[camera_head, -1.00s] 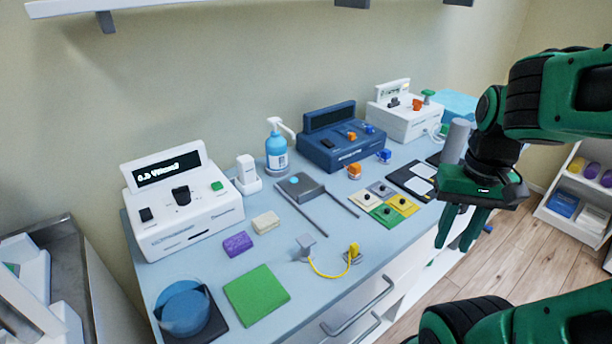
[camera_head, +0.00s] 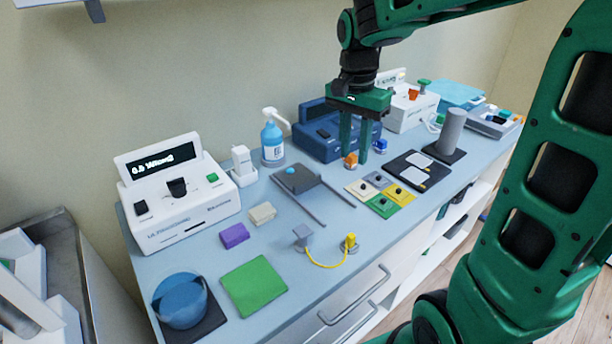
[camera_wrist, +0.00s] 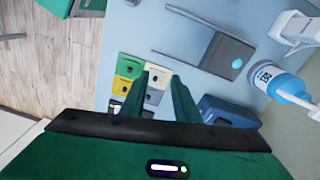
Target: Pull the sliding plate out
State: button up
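The sliding plate (camera_head: 297,178) is a dark grey square with a blue dot on top. It sits at the back end of two thin parallel grey rails (camera_head: 337,192) that run toward the table's front right. In the wrist view the plate (camera_wrist: 226,62) lies at the upper right, and its rails point left. My gripper (camera_head: 355,160) points down above the table, to the right of the plate and apart from it. Its green fingers are parted and nothing shows between them in the wrist view (camera_wrist: 158,90).
A blue device (camera_head: 318,142) stands behind my gripper, and a blue-and-white pump bottle (camera_head: 272,145) behind the plate. Coloured square tiles (camera_head: 383,206) lie to the right of the rails. A yellow cord (camera_head: 322,264) and a green pad (camera_head: 254,286) lie toward the front.

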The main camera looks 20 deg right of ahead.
jog(key=m, duration=0.2)
send_over(307, 180)
jog(key=f, duration=0.1)
jog(key=shift+y, duration=0.3)
notch_tip(307, 180, down, 10)
jog(key=shift+w+f, duration=0.1)
jog(key=shift+f, duration=0.15)
grip_shut()
